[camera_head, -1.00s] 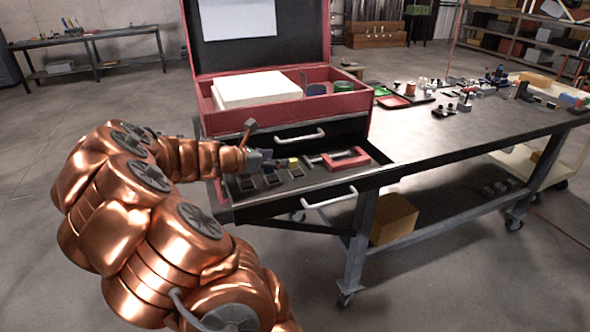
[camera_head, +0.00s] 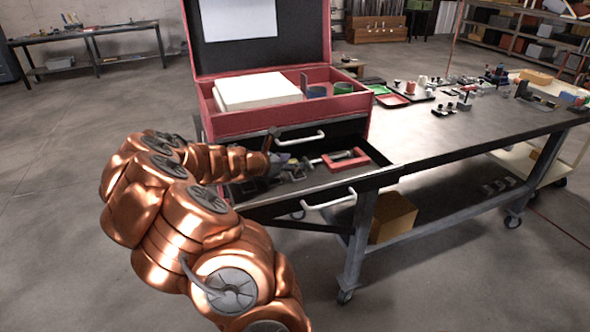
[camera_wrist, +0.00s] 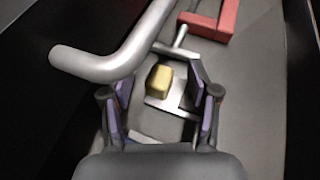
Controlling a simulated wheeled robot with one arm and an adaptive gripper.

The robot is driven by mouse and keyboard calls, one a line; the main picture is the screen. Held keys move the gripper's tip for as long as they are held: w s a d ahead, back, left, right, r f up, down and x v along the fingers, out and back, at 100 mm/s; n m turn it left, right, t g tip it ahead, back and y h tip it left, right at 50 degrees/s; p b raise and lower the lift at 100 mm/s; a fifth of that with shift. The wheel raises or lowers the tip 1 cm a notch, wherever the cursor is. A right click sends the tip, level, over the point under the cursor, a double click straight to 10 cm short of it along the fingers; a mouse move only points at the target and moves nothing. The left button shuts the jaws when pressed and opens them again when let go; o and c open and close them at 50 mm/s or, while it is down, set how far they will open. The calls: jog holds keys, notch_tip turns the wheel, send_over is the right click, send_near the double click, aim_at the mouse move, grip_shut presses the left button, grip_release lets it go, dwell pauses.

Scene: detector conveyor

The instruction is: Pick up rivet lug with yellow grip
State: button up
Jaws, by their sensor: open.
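The rivet lug has a yellow block grip (camera_wrist: 159,80) on a flat silver metal plate (camera_wrist: 172,104). In the wrist view it lies on the drawer floor, just beyond and between my fingers. My gripper (camera_wrist: 158,108) is open, with one finger on each side of the lug's near part and nothing clamped. In the head view my gripper (camera_head: 287,163) is low over the open drawer (camera_head: 310,185), and the yellow grip cannot be made out there. I cannot tell whether the fingers touch the lug.
A red clamp-like frame (camera_head: 346,160) lies right of my gripper in the drawer. A thick silver handle bar (camera_wrist: 110,62) runs close to my left finger in the wrist view. The red toolbox (camera_head: 285,118) rises behind. The workbench (camera_head: 450,140) holds small parts.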

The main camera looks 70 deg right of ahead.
grip_shut()
dwell(0.5)
